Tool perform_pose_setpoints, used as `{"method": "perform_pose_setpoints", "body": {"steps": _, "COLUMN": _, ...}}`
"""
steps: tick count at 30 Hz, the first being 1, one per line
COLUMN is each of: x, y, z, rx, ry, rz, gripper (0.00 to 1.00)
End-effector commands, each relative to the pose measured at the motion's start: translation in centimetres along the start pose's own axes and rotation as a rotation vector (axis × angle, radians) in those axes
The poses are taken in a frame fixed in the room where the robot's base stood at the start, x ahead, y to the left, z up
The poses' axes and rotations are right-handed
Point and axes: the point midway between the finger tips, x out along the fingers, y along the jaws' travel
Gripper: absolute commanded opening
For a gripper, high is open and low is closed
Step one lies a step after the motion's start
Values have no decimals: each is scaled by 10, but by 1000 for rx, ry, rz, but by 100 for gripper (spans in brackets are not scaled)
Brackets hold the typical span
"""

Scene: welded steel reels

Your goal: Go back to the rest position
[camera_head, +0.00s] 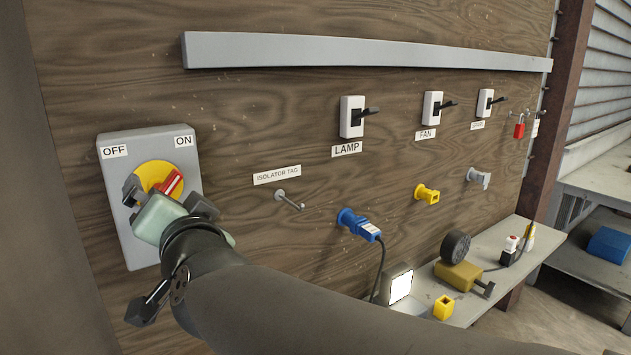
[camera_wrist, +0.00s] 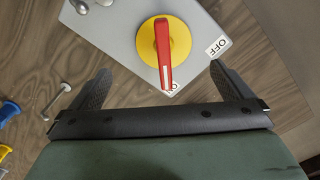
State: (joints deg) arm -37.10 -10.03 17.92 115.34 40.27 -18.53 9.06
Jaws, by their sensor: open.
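My gripper (camera_head: 166,196) is open in front of the grey isolator box (camera_head: 120,230) on the wooden wall. In the wrist view my gripper (camera_wrist: 160,75) has its two dark fingers wide apart, with nothing held between them. The isolator's red handle (camera_head: 173,184) on its yellow disc (camera_head: 152,173) points toward the ON label (camera_head: 183,141). In the wrist view the red handle (camera_wrist: 163,52) lies in the gap between the fingers, seemingly touching neither. The OFF label (camera_head: 114,151) is at the box's upper left. My gripper and forearm hide the box's lower right part.
A bare peg (camera_head: 289,200) stands out under the ISOLATOR TAG label. A blue plug (camera_head: 360,224), a yellow socket (camera_head: 427,194) and LAMP (camera_head: 351,117) and FAN (camera_head: 432,108) switches are farther right. A shelf (camera_head: 482,303) with a lamp and several loose parts juts out below.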

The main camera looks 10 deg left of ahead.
Motion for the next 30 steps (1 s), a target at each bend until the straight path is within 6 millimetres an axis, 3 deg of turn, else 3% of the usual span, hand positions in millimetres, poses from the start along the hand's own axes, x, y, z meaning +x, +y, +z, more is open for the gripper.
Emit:
{"method": "perform_pose_setpoints", "body": {"steps": 2, "x": -2, "y": 24, "z": -1, "rx": -35, "ry": -28, "rz": 42, "gripper": 100}}
{"method": "perform_pose_setpoints", "body": {"steps": 5, "x": -10, "y": 76, "z": 0, "rx": -108, "ry": -110, "rz": 141, "gripper": 100}}
{"method": "perform_pose_setpoints", "body": {"steps": 8, "x": -34, "y": 146, "z": 2, "rx": -184, "ry": -231, "rz": 282, "gripper": 100}}
{"method": "perform_pose_setpoints", "body": {"steps": 12, "x": -88, "y": 240, "z": 11, "rx": -244, "ry": -419, "rz": 491, "gripper": 100}}
{"method": "perform_pose_setpoints", "body": {"steps": 14, "x": -118, "y": 275, "z": 16, "rx": -250, "ry": -503, "rz": 579, "gripper": 100}}
{"method": "perform_pose_setpoints", "body": {"steps": 18, "x": -200, "y": 342, "z": 31, "rx": -224, "ry": -705, "rz": 777, "gripper": 100}}
{"method": "perform_pose_setpoints", "body": {"steps": 21, "x": -259, "y": 372, "z": 45, "rx": -178, "ry": -844, "rz": 895, "gripper": 100}}
{"method": "perform_pose_setpoints", "body": {"steps": 24, "x": -308, "y": 388, "z": 58, "rx": -125, "ry": -958, "rz": 982, "gripper": 100}}
{"method": "perform_pose_setpoints", "body": {"steps": 27, "x": -341, "y": 394, "z": 67, "rx": -83, "ry": -1035, "rz": 1035, "gripper": 100}}
{"method": "perform_pose_setpoints", "body": {"steps": 30, "x": -357, "y": 396, "z": 72, "rx": -60, "ry": -1076, "rz": 1059, "gripper": 100}}
